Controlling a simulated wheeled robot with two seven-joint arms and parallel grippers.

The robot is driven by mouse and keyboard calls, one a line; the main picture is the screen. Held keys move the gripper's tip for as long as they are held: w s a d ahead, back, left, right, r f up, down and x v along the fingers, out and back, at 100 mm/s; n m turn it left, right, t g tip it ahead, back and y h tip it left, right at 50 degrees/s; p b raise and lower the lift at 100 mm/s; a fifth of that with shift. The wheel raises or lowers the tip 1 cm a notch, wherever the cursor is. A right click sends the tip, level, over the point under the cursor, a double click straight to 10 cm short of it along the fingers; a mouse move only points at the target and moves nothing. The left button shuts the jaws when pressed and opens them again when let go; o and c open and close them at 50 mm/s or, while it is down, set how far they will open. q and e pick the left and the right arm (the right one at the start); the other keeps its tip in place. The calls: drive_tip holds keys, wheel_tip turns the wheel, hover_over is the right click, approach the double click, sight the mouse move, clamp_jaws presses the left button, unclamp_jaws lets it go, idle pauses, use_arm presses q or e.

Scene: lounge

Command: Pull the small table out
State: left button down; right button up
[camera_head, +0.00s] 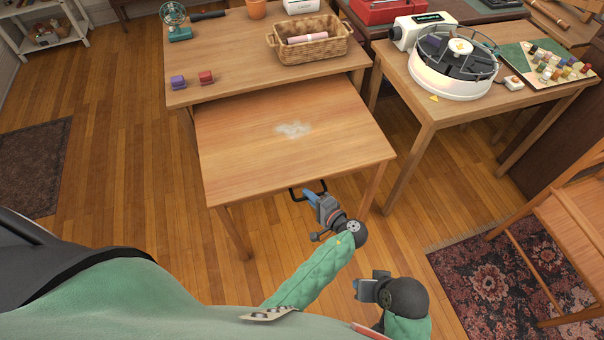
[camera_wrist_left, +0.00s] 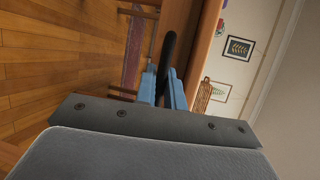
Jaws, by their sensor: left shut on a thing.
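The small table (camera_head: 250,150) is a low wooden table with a pale smudge on its top. It stands partly out from under the larger wooden table (camera_head: 225,60) behind it. A dark bar handle (camera_head: 296,194) is on its front edge. My left gripper (camera_head: 312,196) is at the handle and shut on it. In the left wrist view the blue fingers (camera_wrist_left: 162,88) of my left gripper close around the dark handle (camera_wrist_left: 168,50). My right gripper (camera_head: 360,289) is low in the head view, away from the table; its fingertips are too small to tell apart.
The larger table bears a wicker basket (camera_head: 325,48), a red block (camera_head: 206,77), a purple block (camera_head: 178,83) and a small fan (camera_head: 174,20). A side table (camera_head: 450,112) with a white round device (camera_head: 452,80) stands close right. A chair (camera_head: 570,225) is at right.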

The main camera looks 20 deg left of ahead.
use_arm(q)
drive_tip(key=shift+s+d, duration=0.75)
drive_tip(key=shift+s, duration=0.35)
drive_tip(key=shift+s+d, duration=0.75)
drive_tip(key=shift+s, duration=0.35)
use_arm(e)
drive_tip(key=shift+s+d+r, duration=0.15)
drive_tip(key=shift+d+r, duration=0.15)
drive_tip(key=shift+d, duration=0.1)
use_arm(q)
drive_tip(key=c, duration=1.5)
unclamp_jaws()
use_arm(e)
drive_tip(key=shift+r, duration=0.1)
